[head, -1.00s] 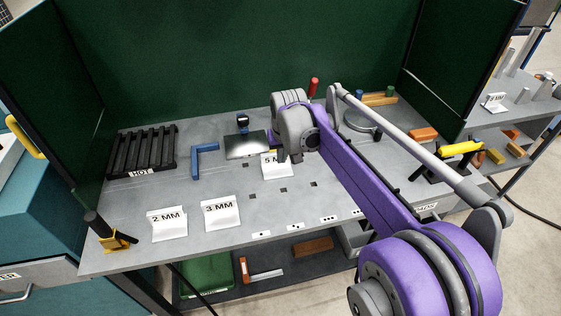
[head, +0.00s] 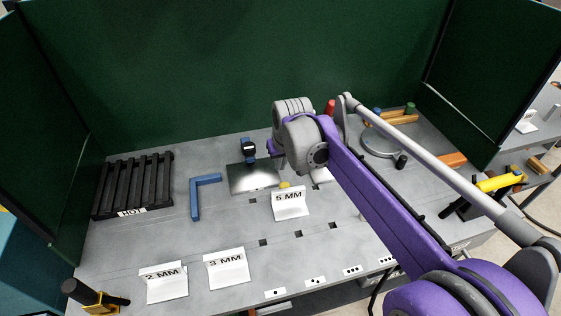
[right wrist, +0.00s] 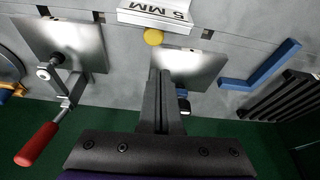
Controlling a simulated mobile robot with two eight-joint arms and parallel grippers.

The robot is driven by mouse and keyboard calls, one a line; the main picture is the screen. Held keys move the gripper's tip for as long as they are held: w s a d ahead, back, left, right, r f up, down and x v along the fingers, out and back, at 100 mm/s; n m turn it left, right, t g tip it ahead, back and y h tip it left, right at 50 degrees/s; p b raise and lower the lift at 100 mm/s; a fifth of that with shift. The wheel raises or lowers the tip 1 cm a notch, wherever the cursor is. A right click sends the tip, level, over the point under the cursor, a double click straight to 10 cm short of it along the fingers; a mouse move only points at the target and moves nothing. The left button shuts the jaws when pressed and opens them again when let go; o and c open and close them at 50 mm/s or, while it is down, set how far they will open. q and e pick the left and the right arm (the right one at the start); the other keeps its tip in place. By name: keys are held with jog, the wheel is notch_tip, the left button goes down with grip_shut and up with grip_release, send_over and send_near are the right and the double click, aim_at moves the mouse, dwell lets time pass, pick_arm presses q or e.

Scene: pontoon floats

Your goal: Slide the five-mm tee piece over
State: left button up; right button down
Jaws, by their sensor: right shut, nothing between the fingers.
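The 5 MM tee piece (head: 290,203) is a white angled piece with a black label. It stands upright on the grey bench, in front of a shiny plate (head: 253,179). In the right wrist view the tee (right wrist: 155,14) is at the top edge, partly cut off, with a yellow disc (right wrist: 153,37) beside it. My right gripper (right wrist: 158,74) is shut and empty, its dark fingertips over the edge of the shiny plate and apart from the tee. In the head view my arm hides most of this gripper. My left gripper is out of view.
White 2 MM (head: 165,283) and 3 MM (head: 227,269) tees stand at front left. A blue square (head: 197,193) and black HOT rack (head: 134,185) lie left. A second plate (right wrist: 84,40) has a red-handled clamp (right wrist: 38,143). Green screens (head: 230,65) close the back and sides.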

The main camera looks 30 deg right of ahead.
aim_at(284, 189)
jog(key=x, duration=0.6)
jog(key=shift+w, duration=0.1)
jog(key=shift+s+f, duration=0.3)
jog(key=shift+f, duration=0.05)
jog(key=s, duration=0.3)
jog(key=shift+a+r, duration=0.15)
jog(key=shift+a, duration=0.1)
jog(key=shift+s, duration=0.1)
jog(key=shift+s+a, duration=0.15)
jog(key=shift+s, duration=0.65)
